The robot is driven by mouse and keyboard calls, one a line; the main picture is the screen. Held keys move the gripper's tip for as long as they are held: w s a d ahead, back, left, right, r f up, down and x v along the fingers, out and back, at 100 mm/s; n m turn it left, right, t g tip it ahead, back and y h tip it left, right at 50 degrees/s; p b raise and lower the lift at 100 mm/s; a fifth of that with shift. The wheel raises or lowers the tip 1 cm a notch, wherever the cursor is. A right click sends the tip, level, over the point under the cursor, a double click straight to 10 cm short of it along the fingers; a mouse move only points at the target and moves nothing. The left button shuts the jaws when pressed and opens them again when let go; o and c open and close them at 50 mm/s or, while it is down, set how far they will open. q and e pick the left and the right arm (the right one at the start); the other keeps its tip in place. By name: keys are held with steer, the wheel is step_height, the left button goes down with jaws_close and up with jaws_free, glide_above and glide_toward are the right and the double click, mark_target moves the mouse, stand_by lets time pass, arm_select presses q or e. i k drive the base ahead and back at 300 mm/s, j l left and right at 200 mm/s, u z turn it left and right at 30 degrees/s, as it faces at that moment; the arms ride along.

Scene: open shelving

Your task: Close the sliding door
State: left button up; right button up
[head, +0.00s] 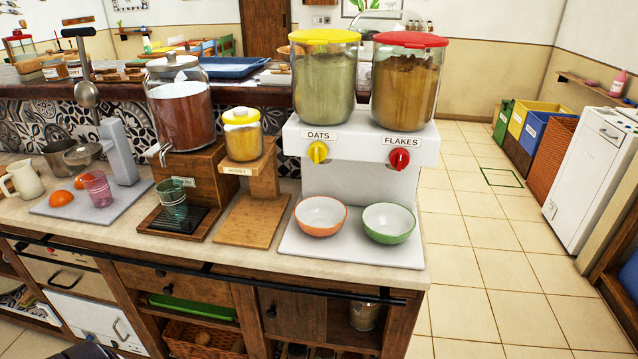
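A long black rail (330,292) runs along the front of the wooden counter, just under its top. A brown wooden panel with a round dark knob, which looks like the sliding door (296,318), hangs below the rail toward the right. Right of it is an open compartment (338,322) with a jar (365,314) inside. Left of it is an open bay with a green tray (194,307) above a wicker basket (200,342). The door's lower part is cut off by the picture edge. I can make out neither gripper; a small dark shape at the bottom left is unclear.
On the counter stand a white dispenser (345,170) with two jars, an orange bowl (321,216), a green bowl (388,222), a drink dispenser (181,110) and a honey stand (246,212). The tiled floor (480,270) right of the counter is clear. A white appliance (592,180) stands farther right.

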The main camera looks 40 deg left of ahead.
mark_target(300, 316)
steer(key=u, duration=1.3)
